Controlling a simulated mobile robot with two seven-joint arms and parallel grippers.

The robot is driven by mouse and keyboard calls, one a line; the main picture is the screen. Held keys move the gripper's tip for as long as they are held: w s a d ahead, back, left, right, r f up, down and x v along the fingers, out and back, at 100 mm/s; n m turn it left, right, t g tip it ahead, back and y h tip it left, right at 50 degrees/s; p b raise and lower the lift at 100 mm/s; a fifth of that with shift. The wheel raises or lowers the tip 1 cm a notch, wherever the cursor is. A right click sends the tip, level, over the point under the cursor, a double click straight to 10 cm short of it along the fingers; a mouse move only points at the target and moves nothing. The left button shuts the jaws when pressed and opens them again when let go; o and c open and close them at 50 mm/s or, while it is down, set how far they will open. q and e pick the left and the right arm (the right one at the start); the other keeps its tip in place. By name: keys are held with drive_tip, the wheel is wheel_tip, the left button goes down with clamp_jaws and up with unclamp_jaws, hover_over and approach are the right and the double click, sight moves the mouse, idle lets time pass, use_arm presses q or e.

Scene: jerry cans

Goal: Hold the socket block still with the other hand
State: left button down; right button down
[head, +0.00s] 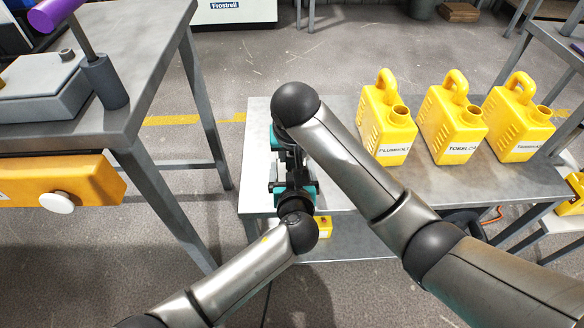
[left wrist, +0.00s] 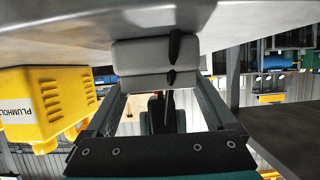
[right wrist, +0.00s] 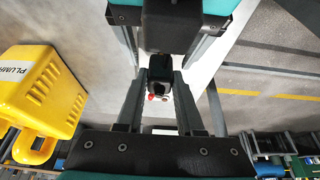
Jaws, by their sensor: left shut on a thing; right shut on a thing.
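The socket block (left wrist: 145,57) is a pale grey block against the bench top in the left wrist view. My left gripper (left wrist: 158,88) has its fingers at either side of it and is shut on it. My right gripper (right wrist: 160,78) is shut on a small black plug-like piece (right wrist: 158,72), directly facing the left gripper. Small red and white details show just below that piece. In the head view my left gripper (head: 291,188) is nearer and my right gripper (head: 280,145) farther, close together at the bench's left end; the arms hide the block there.
Several yellow jerry cans stand on the pale bench (head: 350,195); the labelled Plumholt can (head: 386,125) is nearest my right arm. A grey table (head: 145,60) at left carries a grey box and a purple-topped piece. Floor between the two is clear.

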use_arm(q)
drive_tip(key=shift+r, duration=0.1)
use_arm(e)
drive_tip(key=shift+r, duration=0.1)
drive_tip(key=shift+r, duration=2.05)
use_arm(q)
unclamp_jaws()
use_arm(e)
drive_tip(key=s+r, duration=0.4)
drive_tip(key=s, duration=0.4)
